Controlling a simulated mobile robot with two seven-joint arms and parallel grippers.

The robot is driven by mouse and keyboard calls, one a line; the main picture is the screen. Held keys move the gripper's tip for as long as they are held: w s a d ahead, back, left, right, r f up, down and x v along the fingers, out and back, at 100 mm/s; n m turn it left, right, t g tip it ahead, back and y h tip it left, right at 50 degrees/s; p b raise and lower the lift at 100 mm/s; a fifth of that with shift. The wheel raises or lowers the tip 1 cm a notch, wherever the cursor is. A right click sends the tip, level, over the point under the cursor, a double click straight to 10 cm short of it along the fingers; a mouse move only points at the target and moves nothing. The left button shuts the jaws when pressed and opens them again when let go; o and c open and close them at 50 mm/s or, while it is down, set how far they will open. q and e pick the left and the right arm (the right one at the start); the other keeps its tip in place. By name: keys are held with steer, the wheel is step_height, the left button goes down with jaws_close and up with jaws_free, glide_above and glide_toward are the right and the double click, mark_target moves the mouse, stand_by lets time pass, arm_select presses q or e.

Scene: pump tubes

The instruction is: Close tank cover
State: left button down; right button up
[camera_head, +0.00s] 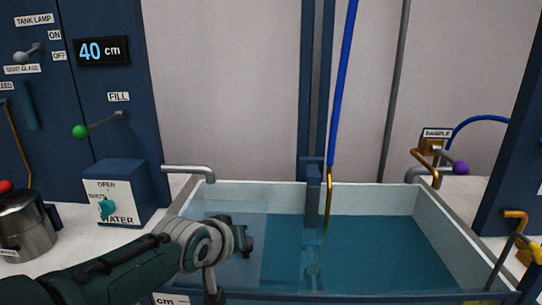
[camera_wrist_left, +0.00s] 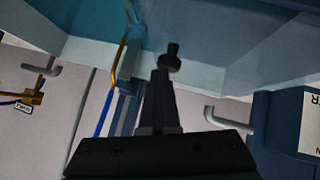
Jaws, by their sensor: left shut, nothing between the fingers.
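The open-topped tank (camera_head: 455,240) holds blue water and fills the lower middle of the head view. A paler see-through area (camera_head: 225,215) lies over its left part and looks like the clear tank cover, though its edges are hard to make out. A small dark knob (camera_head: 249,246) shows by my left gripper (camera_head: 240,238), over the left part of the tank. In the left wrist view the dark knob (camera_wrist_left: 172,57) is just beyond the shut fingers (camera_wrist_left: 160,78). The fingers are empty; I cannot tell if they touch the knob. My right gripper is not in view.
A blue hose with a brass tube (camera_head: 328,200) hangs into the tank in front of a blue column (camera_head: 312,110). A grey spout (camera_head: 190,170) is at the back left, beside the WATER valve box (camera_head: 118,190). A steel pot (camera_head: 25,225) stands far left.

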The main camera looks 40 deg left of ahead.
arm_select(q)
steer(key=shift+s+d+f, duration=0.1)
steer(key=shift+s+f, duration=0.1)
steer(key=shift+f, duration=0.1)
steer(key=s+d+r+p, duration=0.2)
steer(key=s+r+p, duration=0.15)
steer(key=r, duration=0.25)
steer(key=s+d+r+p, duration=0.2)
steer(key=r+p, duration=0.3)
steer(key=s+d+r+m+g+h, duration=0.1)
steer(key=s+d+r+m+g, duration=0.15)
steer(key=s, duration=0.45)
steer(key=s+d+r+m+g+h, duration=0.1)
steer(key=s+d+m+g, duration=0.1)
steer(key=s+d+m, duration=0.35)
steer(key=s+d+r+m+g+h, duration=0.1)
steer(key=s+r+m+g, duration=0.1)
steer(key=s, duration=0.7)
step_height(320, 180, up, 31)
steer(key=p, duration=3.1)
steer(key=shift+s+d, duration=0.15)
steer(key=shift+d, duration=0.1)
